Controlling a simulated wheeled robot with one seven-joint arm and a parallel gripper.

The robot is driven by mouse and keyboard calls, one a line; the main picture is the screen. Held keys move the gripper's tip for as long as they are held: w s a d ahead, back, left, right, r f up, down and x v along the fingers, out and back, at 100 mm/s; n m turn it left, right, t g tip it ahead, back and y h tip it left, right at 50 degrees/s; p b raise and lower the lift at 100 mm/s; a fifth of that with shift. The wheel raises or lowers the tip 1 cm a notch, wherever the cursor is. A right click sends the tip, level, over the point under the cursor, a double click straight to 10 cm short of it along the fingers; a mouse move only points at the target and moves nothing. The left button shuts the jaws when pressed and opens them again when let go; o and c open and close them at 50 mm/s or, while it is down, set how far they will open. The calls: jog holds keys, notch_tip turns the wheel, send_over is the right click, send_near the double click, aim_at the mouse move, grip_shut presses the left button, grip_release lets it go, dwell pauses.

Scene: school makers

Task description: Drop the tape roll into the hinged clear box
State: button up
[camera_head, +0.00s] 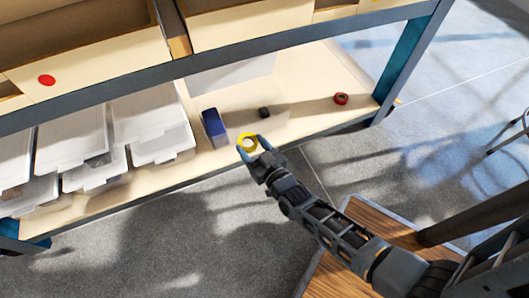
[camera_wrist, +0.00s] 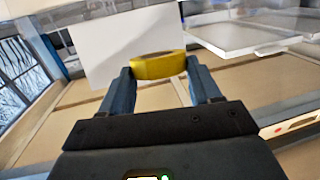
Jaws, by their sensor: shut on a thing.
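A yellow tape roll (camera_head: 246,135) is held between the fingertips of my gripper (camera_head: 252,146), above the front edge of the lower shelf. In the wrist view the yellow roll (camera_wrist: 158,66) spans the gap between the two blue fingers of my gripper (camera_wrist: 158,72), which touch it on both sides. Several clear boxes with lids stand to the left on the same shelf; the nearest clear box (camera_head: 160,146) is left of my gripper, beyond the blue box. I cannot tell which one is the hinged box. A clear lid or box (camera_wrist: 240,36) also shows in the wrist view.
A blue box (camera_head: 214,128) stands upright just left of my gripper. A small black object (camera_head: 264,112) and a red roll (camera_head: 341,98) lie farther right on the lower shelf (camera_head: 310,115). The upper shelf's frame edge (camera_head: 260,58) runs overhead.

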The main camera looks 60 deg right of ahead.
jog(key=s+d+f+m+h, duration=0.1)
jog(key=s+d+f, duration=0.1)
jog(key=s, duration=0.1)
jog(key=w+d+h+b, duration=0.1)
jog(key=w+d+b, duration=0.6)
jog(key=w+d, duration=0.4)
jog(key=shift+w+d+f+g, duration=0.2)
jog(key=shift+w+g, duration=0.1)
jog(key=shift+w, duration=2.05)
jog(key=o, duration=1.1)
